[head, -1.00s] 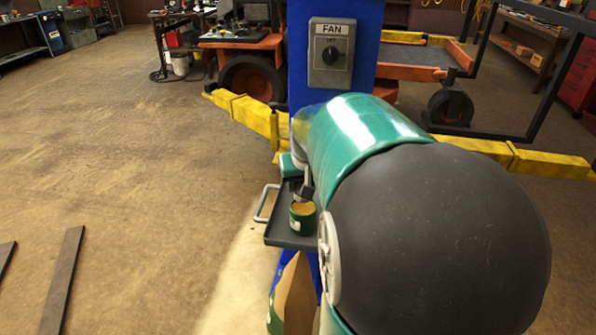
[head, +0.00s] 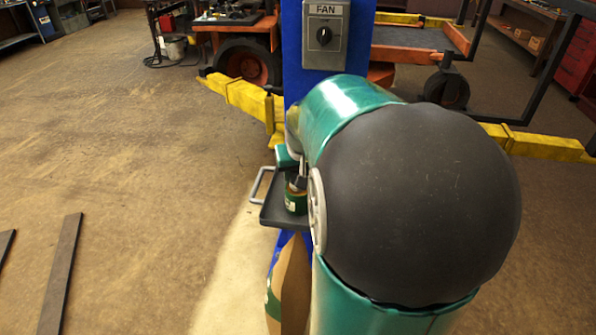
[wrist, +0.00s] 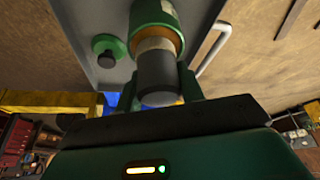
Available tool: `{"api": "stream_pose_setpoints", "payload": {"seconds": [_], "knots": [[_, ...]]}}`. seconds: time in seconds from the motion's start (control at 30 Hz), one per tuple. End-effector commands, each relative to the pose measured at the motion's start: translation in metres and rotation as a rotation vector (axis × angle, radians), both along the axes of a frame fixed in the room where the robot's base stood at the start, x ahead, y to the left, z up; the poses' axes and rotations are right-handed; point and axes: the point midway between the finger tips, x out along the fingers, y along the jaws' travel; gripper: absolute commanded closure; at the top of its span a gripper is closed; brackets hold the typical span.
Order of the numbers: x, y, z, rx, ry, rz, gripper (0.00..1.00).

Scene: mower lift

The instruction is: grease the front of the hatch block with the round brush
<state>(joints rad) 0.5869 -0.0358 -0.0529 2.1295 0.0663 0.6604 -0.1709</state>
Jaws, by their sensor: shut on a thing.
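My gripper (head: 298,182) is over a dark tray (head: 285,217) on the blue post, largely covered by my arm in the head view. It is shut on the round brush, whose dark cylindrical part (wrist: 157,78) and pale band show in the wrist view. The brush points into a green can (head: 295,203) on the tray. The can (wrist: 158,14) is right beyond the brush in the wrist view. How deep the brush sits is hidden. I cannot make out the hatch block in either view.
A green disc with a dark knob (wrist: 105,50) lies on the tray beside the can. A metal handle (head: 260,185) sticks out from the tray's left. A grey FAN switch box (head: 324,35) is on the blue post (head: 292,60). Yellow lift arms (head: 240,97) spread behind.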

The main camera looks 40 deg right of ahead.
Motion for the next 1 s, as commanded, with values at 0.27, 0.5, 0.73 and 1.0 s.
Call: {"api": "stream_pose_setpoints", "payload": {"seconds": [0.27, 0.5, 0.73, 1.0], "knots": [[0.0001, 0.0000, -0.0020, 0.000, 0.000, 0.000, 0.80], [0.0000, -0.0001, -0.0046, 0.000, 0.000, 0.000, 0.80], [0.0000, 0.0000, -0.0071, 0.000, 0.000, 0.000, 0.80], [0.0001, -0.0001, -0.0092, 0.000, 0.000, 0.000, 0.80]]}}
